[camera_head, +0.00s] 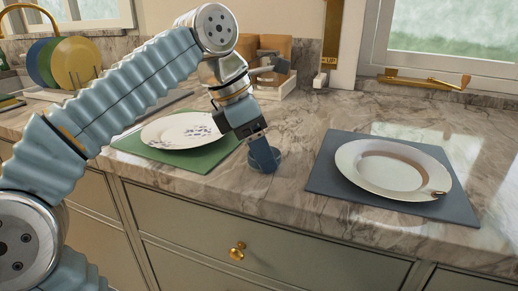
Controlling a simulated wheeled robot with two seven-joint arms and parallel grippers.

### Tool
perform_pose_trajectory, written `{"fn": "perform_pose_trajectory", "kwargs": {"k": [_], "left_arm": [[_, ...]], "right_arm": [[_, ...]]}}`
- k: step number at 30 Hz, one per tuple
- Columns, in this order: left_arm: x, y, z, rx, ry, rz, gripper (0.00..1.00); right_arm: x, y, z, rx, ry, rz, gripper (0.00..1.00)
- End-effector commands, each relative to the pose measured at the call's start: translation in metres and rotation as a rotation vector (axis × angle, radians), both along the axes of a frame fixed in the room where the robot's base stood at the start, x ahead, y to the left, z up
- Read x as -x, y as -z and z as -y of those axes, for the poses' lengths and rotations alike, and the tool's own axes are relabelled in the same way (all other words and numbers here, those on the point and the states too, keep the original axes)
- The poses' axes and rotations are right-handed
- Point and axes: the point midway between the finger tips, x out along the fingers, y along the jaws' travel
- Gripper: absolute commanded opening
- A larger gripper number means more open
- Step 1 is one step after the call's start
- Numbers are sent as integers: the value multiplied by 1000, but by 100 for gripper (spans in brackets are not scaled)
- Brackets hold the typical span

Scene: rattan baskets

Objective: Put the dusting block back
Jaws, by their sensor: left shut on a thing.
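My left gripper (251,130) points down over the counter between the two plates. It is shut on a dark blue block (264,155), which looks like the dusting block; the fingers partly hide it. The block's lower end is at a small round blue-grey dish (281,157) near the counter's front edge. I cannot tell whether it touches the dish. My right gripper is not in view.
A white plate with a brown ring (353,156) lies on a dark grey mat (326,185) at right. A blue-patterned plate (170,131) lies on a green mat (193,165) at left. A wooden box (272,86) stands behind. The marble counter (300,115) is clear between.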

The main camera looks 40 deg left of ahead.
Motion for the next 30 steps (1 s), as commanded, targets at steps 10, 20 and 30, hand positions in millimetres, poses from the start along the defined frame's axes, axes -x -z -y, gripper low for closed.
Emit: {"fn": "perform_pose_trajectory", "kwargs": {"k": [10,20,30], "left_arm": [[0,4,0,0,2,-2,76],[1,6,2,0,7,-11,87],[1,2,3,0,11,-12,87]], "right_arm": [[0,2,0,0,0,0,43],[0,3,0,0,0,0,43],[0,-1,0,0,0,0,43]]}}
